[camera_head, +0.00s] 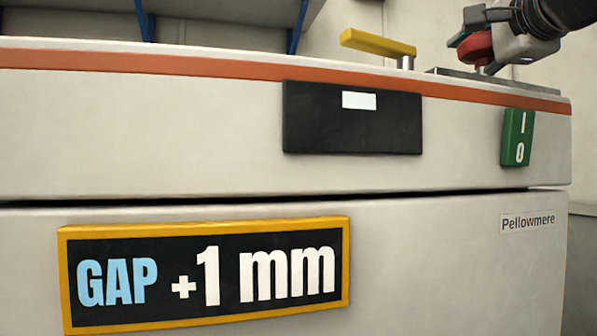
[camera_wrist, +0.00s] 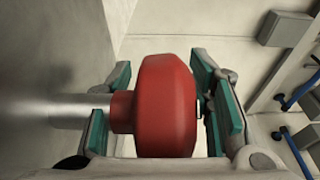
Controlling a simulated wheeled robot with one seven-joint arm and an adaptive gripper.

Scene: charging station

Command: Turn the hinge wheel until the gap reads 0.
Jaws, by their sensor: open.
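The gap sign (camera_head: 205,273) on the cabinet front reads "+1 mm". A red, rounded knob (camera_head: 475,49), which looks like the hinge wheel, stands at the top right of the cabinet in the head view. In the wrist view the red knob (camera_wrist: 165,105) fills the middle, on a pale metal shaft (camera_wrist: 70,113). My gripper (camera_wrist: 165,85) is open, with its green-padded fingers on both sides of the knob. The right fingers are very close to its face; I cannot tell whether they touch. In the head view my gripper (camera_head: 477,28) partly hides the knob.
A yellow handle (camera_head: 378,43) stands on the cabinet top left of the knob. A grey box (camera_wrist: 285,28) and blue brackets (camera_wrist: 297,88) show in the wrist view.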

